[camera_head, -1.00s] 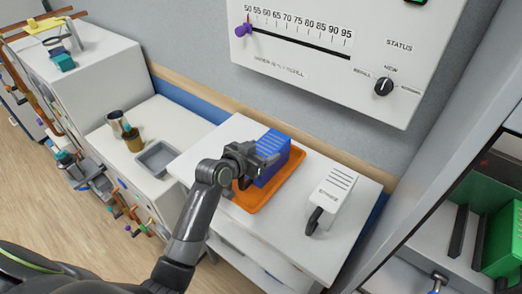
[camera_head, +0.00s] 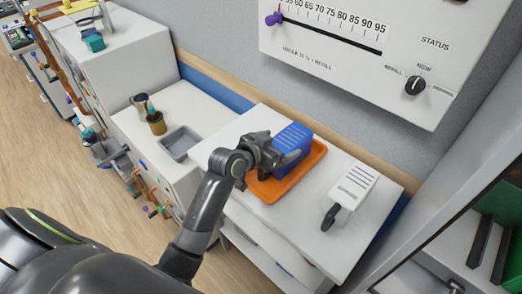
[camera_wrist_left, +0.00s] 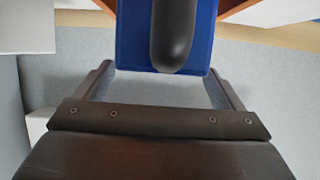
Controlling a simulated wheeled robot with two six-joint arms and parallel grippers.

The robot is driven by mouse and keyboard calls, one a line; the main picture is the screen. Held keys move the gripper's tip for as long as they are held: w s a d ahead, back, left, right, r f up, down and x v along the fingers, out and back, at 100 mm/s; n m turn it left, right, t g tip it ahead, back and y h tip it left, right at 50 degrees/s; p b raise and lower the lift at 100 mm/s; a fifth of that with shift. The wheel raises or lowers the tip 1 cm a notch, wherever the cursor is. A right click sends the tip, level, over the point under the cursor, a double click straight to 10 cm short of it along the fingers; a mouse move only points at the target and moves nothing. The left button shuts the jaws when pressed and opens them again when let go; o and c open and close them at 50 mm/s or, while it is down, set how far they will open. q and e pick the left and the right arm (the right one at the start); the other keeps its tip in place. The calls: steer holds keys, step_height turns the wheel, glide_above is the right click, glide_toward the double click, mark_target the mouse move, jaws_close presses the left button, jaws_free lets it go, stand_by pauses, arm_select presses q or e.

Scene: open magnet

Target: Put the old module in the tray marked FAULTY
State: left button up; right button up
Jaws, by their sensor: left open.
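A blue module (camera_head: 293,139) with pale stripes on top stands in an orange tray (camera_head: 268,190) on the white table. My left gripper (camera_head: 280,158) is open at the module's near side. In the left wrist view, the blue module (camera_wrist_left: 132,35) and its dark rounded handle (camera_wrist_left: 173,35) lie between the tips of my open left gripper (camera_wrist_left: 161,72). I cannot tell whether the fingers touch the module. No FAULTY marking is readable; part of the tray is hidden behind the gripper and module. My right gripper is not in view.
A white unit (camera_head: 355,187) with dark stripes and a black handle lies right of the tray. A grey tray (camera_head: 180,143) and a brown cup (camera_head: 156,123) stand on the left counter. A scale panel (camera_head: 370,50) with a knob hangs above the table.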

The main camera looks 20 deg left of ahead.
arm_select(q)
steer(key=v, duration=0.9)
steer(key=shift+s+r+b, duration=0.15)
steer(key=shift+s+b, duration=0.15)
steer(key=shift+b, duration=0.15)
steer(key=shift+a, duration=0.2)
steer(key=s+a+f+n+g+y, duration=0.25)
steer(key=s+f, duration=0.25)
steer(key=s, duration=0.4)
steer(key=s+a+f+n+g+y, duration=0.15)
steer(key=s+a+f+g, duration=0.3)
steer(key=s, duration=0.45)
steer(key=s+a+f+n+g+y, duration=0.1)
steer(key=s+a+f+g+y, duration=0.15)
steer(key=s+f, duration=0.45)
step_height(320, 180, down, 23)
steer(key=s+a, duration=0.1)
steer(key=s, duration=0.1)
steer(key=s+d+f+g, duration=0.1)
steer(key=s+f+g, duration=0.1)
steer(key=s+f, duration=1.2)
steer(key=shift+s+f+h, duration=0.3)
steer(key=shift+f+h, duration=0.15)
steer(key=shift+f, duration=0.4)
